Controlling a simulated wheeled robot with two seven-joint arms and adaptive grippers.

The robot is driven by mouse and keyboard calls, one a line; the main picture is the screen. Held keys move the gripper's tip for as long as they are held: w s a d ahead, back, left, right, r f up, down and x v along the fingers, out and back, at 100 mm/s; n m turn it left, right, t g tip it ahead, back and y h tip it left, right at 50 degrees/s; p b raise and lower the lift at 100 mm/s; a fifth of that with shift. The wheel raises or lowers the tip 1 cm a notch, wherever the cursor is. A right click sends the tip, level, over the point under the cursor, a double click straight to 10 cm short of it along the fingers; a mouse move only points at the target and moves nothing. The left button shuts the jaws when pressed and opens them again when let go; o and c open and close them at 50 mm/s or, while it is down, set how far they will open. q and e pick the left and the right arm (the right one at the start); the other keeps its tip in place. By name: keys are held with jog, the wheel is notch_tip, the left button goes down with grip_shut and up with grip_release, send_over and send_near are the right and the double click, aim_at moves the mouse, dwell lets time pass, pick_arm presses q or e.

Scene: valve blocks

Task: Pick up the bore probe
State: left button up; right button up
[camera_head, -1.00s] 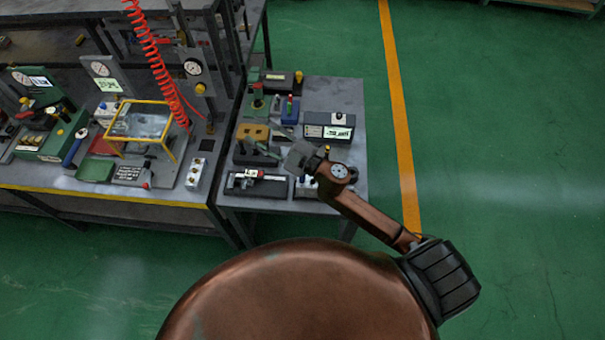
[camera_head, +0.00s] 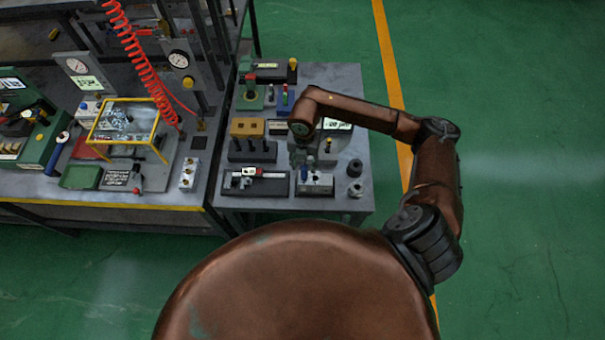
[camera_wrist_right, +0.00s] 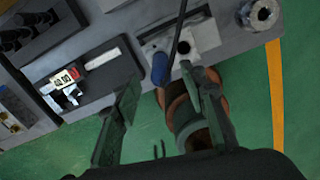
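What looks like the bore probe (camera_wrist_right: 160,68) shows as a blue handle with a thin dark rod near it in the right wrist view. It stands at a small pale block (camera_wrist_right: 205,36), and the blue part also shows in the head view (camera_head: 304,173). My right gripper (camera_wrist_right: 155,110) is open, its two green-grey fingers spread, with nothing seen between the tips. In the head view my right gripper (camera_head: 303,158) hangs over the block near the table's front edge. Whether a finger touches the probe cannot be told. My left gripper is in neither current view.
A dark case with a red and white display (camera_head: 256,183) lies left of the block. A yellow-topped rack (camera_head: 247,128) stands behind it. Small grey round parts (camera_head: 355,189) stand to the right. The left bench holds a yellow frame (camera_head: 125,101) and a red coiled hose (camera_head: 142,58).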

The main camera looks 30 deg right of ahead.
aim_at(304, 174)
jog(key=shift+s+f, duration=0.15)
jog(key=shift+f, duration=0.7)
notch_tip(304, 174, down, 5)
jog(key=shift+r+p, duration=0.1)
jog(key=shift+p, duration=0.75)
jog(key=shift+c, duration=0.4)
grip_shut()
